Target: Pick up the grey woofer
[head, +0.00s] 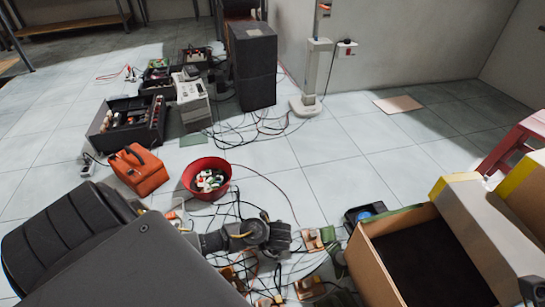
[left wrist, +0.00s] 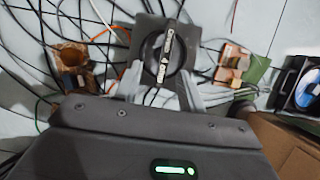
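A dark grey woofer with a round ring on a squarish body (left wrist: 148,28) is in the upper middle of the left wrist view. In the head view it seems to be the dark shape (head: 279,238) among the cables at lower middle, partly hidden by my gripper. My left gripper (head: 245,236) is right at it, low over the floor. In the left wrist view its pale fingers (left wrist: 165,88) are apart, one on each side of the woofer's near end. I cannot tell whether they press on it. My right gripper is not in view.
Loose cables and small copper-coloured parts (head: 310,288) lie around the woofer. A black case with a blue disc (head: 365,213) and an open cardboard box (head: 378,268) stand to the right. A red bowl (head: 190,181) and orange toolbox (head: 140,172) stand behind. Floor at centre right is clear.

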